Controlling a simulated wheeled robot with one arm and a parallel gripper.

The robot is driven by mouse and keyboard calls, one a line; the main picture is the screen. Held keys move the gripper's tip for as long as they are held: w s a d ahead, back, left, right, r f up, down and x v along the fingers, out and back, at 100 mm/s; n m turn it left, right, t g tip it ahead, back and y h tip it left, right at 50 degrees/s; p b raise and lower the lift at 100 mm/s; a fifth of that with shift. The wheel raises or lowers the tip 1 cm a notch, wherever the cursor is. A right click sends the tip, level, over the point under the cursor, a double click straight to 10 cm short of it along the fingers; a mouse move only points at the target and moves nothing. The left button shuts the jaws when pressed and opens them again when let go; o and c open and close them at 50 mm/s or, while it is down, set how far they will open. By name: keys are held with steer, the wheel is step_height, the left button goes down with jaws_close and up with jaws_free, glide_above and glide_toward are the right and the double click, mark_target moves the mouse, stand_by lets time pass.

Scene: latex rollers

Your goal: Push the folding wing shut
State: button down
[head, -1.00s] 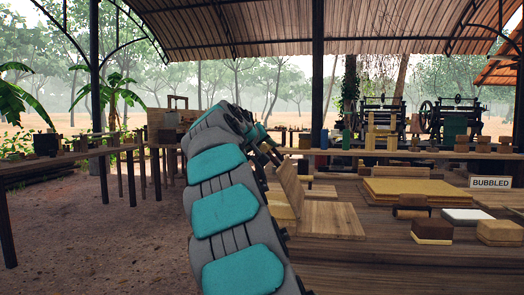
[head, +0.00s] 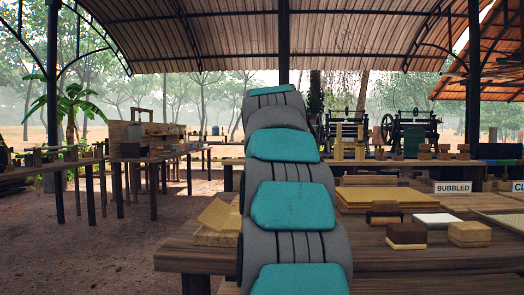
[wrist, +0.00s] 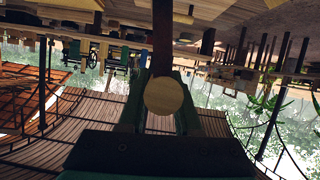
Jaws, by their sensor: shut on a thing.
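The folding wing (head: 218,214) is a pale wooden leaf in the head view, just left of my arm. It stands tilted above a flat wooden board (head: 210,238) on the near table; my arm hides their right side. My gripper (wrist: 164,78) shows in the wrist view, shut on a pale round-ended wooden piece (wrist: 168,97). What lies behind that round end is hidden. The gripper is hidden behind my arm in the head view, and I cannot see it touching the wing.
The near table (head: 400,258) holds a yellow slab (head: 385,195), several two-tone blocks and a "BUBBLED" sign (head: 453,187). Roller machines (head: 405,130) stand behind. A long table (head: 160,157) is at left, with open dirt floor before it. The wrist view is upside down.

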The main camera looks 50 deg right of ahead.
steer(key=s+d+f+m+t+y+b, duration=0.3)
steer(key=s+d+f+m+t+b, duration=0.2)
steer(key=s+d+f+m, duration=0.3)
steer(key=shift+s+d+f+m+b, duration=0.3)
steer(key=shift+s+d+f+b, duration=0.6)
steer(key=shift+s+d+f, duration=1.6)
steer(key=shift+s+a+r, duration=0.5)
steer(key=shift+a, duration=0.05)
steer(key=c, duration=0.6)
jaws_free()
steer(key=shift+s, duration=0.1)
steer(key=v, duration=0.7)
steer(key=shift+s+a+b, duration=0.25)
steer(key=shift+b, duration=0.05)
steer(key=shift+s, duration=0.1)
